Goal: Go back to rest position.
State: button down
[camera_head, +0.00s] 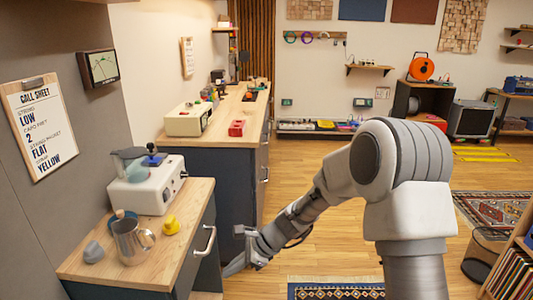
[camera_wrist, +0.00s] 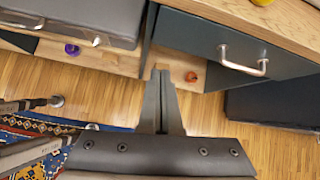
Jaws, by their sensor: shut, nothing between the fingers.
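My gripper (camera_head: 230,270) is low in the head view, beside the dark front of the near wooden-topped cabinet (camera_head: 85,268). Its fingers are together and hold nothing. In the wrist view the shut fingers (camera_wrist: 161,75) point at the cabinet, just below its dark drawer front (camera_wrist: 205,45). My arm reaches across the right half of the head view, bent and extended forward and down.
On the near cabinet stand a white machine (camera_head: 145,190), a metal pitcher (camera_head: 130,242) and a yellow item (camera_head: 171,225). A purple item (camera_wrist: 72,49) and an orange item (camera_wrist: 191,77) lie on low wooden surfaces. Open floor (camera_head: 335,245) lies right of the cabinets.

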jog(key=s+d+r+n+t+h+p, duration=0.1)
jog(key=s+d+r+n+p, duration=0.2)
jog(key=r, duration=0.4)
jog(key=s+d+r+n+h, duration=0.2)
jog(key=s+d+r+n, duration=0.25)
jog(key=r, duration=0.35)
jog(key=s+d+r+n+t+h+p, duration=0.1)
jog(key=s+d+r+n+p, duration=0.1)
jog(key=d+r, duration=0.4)
jog(key=s+d+r+n+t+h+p, duration=0.3)
jog(key=s+d+r+n, duration=0.4)
jog(key=s+d+r, duration=0.4)
jog(key=s+h+p, duration=0.1)
jog(key=s+p, duration=0.1)
jog(key=shift+s+r, duration=0.2)
jog(key=shift+s, duration=0.1)
